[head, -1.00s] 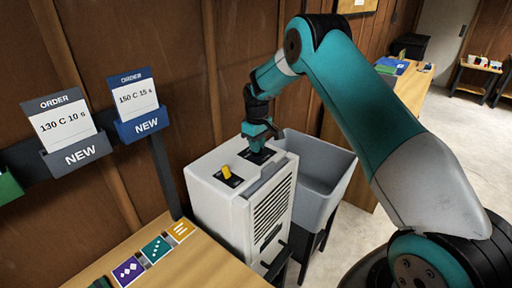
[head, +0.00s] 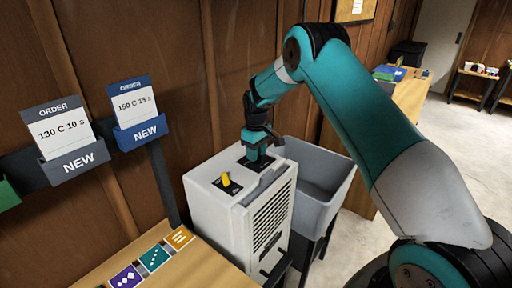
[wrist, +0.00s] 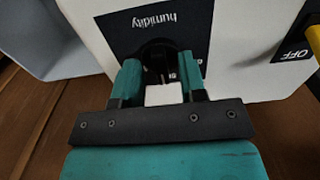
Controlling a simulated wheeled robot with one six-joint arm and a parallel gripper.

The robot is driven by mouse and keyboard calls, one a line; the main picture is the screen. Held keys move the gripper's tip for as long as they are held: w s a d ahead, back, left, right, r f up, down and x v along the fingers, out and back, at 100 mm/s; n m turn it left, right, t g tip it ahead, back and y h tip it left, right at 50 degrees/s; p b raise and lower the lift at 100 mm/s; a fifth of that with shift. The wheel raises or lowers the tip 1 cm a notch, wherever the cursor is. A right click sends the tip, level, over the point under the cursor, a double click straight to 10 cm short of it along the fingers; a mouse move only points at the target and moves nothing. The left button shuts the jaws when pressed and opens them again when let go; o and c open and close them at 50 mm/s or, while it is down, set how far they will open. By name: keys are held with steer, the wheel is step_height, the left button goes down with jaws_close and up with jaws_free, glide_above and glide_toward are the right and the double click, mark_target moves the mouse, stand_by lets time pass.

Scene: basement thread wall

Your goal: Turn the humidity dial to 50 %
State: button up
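The dehumidifier is a white box (head: 213,200) with a slatted side, standing in the middle of the head view. On its top is a dark panel with the upside-down word humidity (wrist: 155,20), seen in the wrist view. The black humidity dial (wrist: 157,50) sits on this panel, partly covered by my fingers. My gripper (wrist: 158,68) points down, with one teal finger on each side of the dial. I cannot tell whether the fingers press on it. The dial's pointer and most scale marks are hidden. In the head view my gripper (head: 257,157) is over the panel.
A yellow switch (head: 226,179) stands on the same top, nearer the wooden table; an OFF label (wrist: 295,52) is beside it. A grey bin (head: 318,185) is behind the dehumidifier. Order cards (head: 62,127) hang on the wall at left.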

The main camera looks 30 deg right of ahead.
step_height(320, 180, up, 18)
steer(key=b, duration=0.3)
steer(key=shift+f, duration=0.25)
